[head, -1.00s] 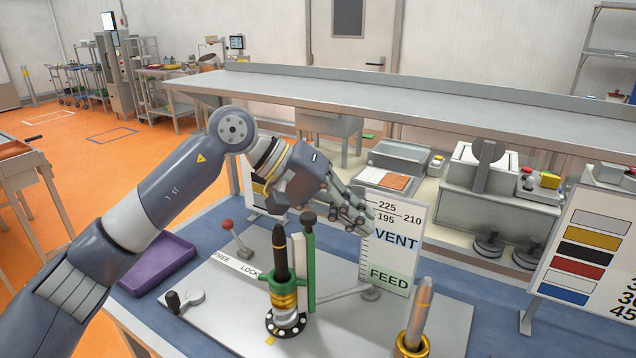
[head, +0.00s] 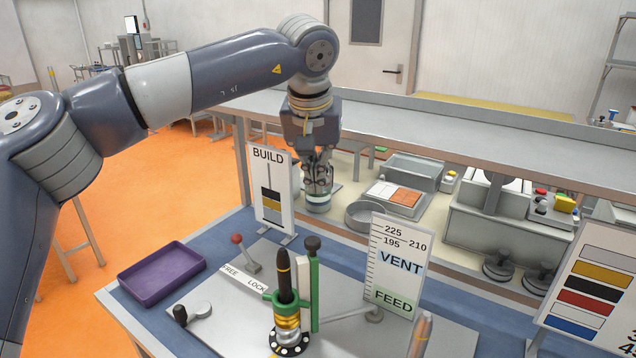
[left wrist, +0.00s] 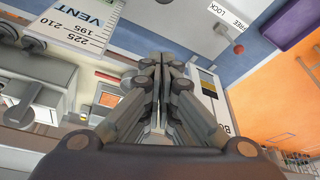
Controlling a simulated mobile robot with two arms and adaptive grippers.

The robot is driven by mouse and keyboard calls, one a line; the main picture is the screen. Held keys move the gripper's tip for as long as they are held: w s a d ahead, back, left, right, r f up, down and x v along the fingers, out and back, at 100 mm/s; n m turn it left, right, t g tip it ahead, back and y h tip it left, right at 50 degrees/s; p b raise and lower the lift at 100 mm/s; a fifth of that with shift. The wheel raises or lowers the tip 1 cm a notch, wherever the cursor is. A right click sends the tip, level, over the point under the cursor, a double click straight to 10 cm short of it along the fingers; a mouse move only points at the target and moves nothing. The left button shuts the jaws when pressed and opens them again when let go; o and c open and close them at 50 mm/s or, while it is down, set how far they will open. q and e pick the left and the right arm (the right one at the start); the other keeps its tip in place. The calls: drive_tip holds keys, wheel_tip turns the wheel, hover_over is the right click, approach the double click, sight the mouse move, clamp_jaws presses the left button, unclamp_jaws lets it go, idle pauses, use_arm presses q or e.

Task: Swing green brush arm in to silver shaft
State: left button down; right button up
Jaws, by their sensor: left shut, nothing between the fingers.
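The green brush arm (head: 314,282) is an upright green bar with a green ring around the lower part of a black-tipped shaft (head: 284,273). Gold and silver rings sit below it on a black flange. A silver shaft (head: 422,328) with an orange band stands to the right, cut off by the lower frame edge. My left gripper (head: 318,188) points down behind and above the green arm, right of the BUILD board, apart from both. In the left wrist view its fingers (left wrist: 158,62) are together and empty. My right gripper is not in view.
A VENT/FEED scale board (head: 393,268) stands behind the shafts. The BUILD board (head: 269,195) stands behind left. A red-knobbed lever (head: 243,250) and a black-knobbed crank (head: 192,312) are on the plate, with a purple tray (head: 162,272) at left. A long grey shelf (head: 420,125) spans behind.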

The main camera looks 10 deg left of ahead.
use_arm(q)
wheel_tip(320, 180, down, 8)
drive_tip(key=s+p, duration=0.1)
drive_tip(key=p, duration=0.2)
drive_tip(key=shift+p, duration=0.4)
drive_tip(key=shift+f, duration=0.15)
drive_tip(key=shift+s+d, duration=0.15)
